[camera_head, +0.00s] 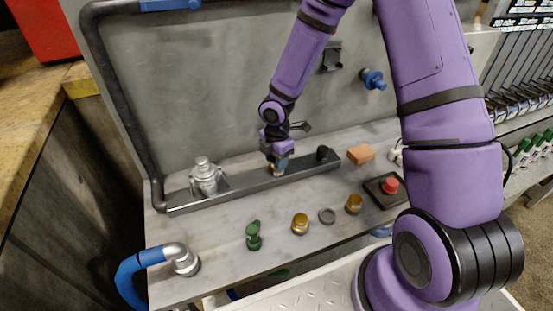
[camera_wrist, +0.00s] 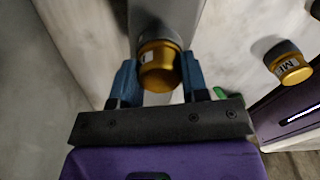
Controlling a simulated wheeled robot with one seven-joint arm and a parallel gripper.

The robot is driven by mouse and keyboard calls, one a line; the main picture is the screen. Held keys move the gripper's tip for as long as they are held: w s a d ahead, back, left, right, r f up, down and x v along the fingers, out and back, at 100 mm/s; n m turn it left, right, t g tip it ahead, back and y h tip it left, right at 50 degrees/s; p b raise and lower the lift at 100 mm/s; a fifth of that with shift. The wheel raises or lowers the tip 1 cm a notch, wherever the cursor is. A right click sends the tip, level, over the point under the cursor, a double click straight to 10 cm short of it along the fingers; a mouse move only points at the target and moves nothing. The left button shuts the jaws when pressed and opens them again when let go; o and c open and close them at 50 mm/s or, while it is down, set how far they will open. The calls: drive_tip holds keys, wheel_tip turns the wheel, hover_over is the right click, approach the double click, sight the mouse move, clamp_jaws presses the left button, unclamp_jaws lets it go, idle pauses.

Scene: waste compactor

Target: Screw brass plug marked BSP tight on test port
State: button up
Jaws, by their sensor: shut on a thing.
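My gripper (camera_head: 277,163) is above the dark rail on the bench. In the wrist view, its two blue fingers (camera_wrist: 159,78) are shut on a brass plug (camera_wrist: 160,72), one on each side. The plug sits against the end of a grey block or post (camera_wrist: 165,20), apparently the test port; how far it is screwed in is hidden. A pale label on the plug is too small to read. A second brass plug (camera_wrist: 290,66), with a label starting "ME", stands apart at the right. Two brass pieces, one left (camera_head: 300,223) and one right (camera_head: 354,204), stand on the bench front.
A silver fitting (camera_head: 205,177) stands at the rail's left end and a dark knob (camera_head: 323,153) at its right. A green part (camera_head: 254,235), grey ring (camera_head: 327,216), orange block (camera_head: 361,153) and red button (camera_head: 389,186) are on the bench. A grey panel rises behind.

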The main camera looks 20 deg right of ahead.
drive_tip(key=shift+c, duration=0.8)
drive_tip(key=m, duration=0.6)
drive_tip(key=shift+m, duration=0.3)
drive_tip(key=o, duration=1.1)
drive_tip(key=shift+c, duration=0.2)
drive_tip(key=shift+c, duration=0.2)
drive_tip(key=shift+r, duration=0.1)
drive_tip(key=shift+r, duration=3.4)
drive_tip(key=shift+r, duration=0.1)
